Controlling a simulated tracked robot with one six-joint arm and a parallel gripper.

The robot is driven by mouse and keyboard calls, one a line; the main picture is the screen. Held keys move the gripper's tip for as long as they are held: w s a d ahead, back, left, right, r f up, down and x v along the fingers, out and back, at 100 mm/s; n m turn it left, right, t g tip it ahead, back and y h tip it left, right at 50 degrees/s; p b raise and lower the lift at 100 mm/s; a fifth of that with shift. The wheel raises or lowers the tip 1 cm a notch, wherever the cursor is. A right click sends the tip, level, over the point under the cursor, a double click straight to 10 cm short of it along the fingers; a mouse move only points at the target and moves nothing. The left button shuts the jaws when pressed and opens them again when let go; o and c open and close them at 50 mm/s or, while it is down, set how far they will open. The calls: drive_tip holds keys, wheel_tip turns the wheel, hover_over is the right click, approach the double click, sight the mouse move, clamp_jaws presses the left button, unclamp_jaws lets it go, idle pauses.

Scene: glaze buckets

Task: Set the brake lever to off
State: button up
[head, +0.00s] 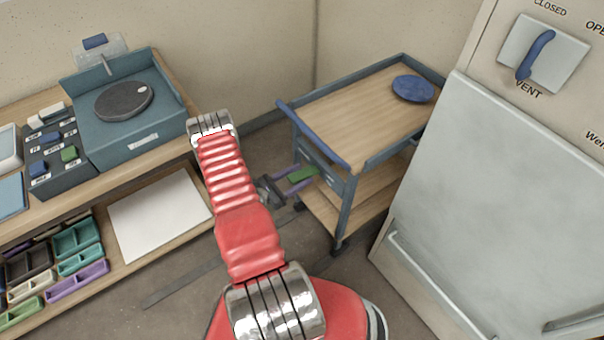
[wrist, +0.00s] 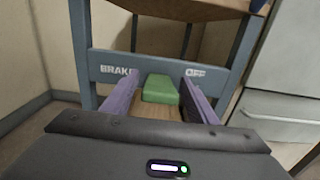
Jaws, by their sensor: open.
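The brake lever is a green block (wrist: 160,88) on the end rail of the blue-grey trolley. It sits between the words BRAKE on the left and OFF on the right. A gap shows between the lever and each finger. In the head view my gripper (head: 290,180) reaches the trolley end from the left, partly hidden by my red arm.
The trolley (head: 345,165) has a wooden top with a blue round lid (head: 413,89) on it. A large grey kiln-like cabinet (head: 480,190) with a blue vent lever (head: 535,55) stands to the right. A workbench (head: 120,160) with a turntable is at left.

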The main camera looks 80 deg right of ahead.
drive_tip(key=shift+s+d, duration=0.45)
drive_tip(key=shift+d, duration=0.1)
drive_tip(key=shift+c, duration=0.3)
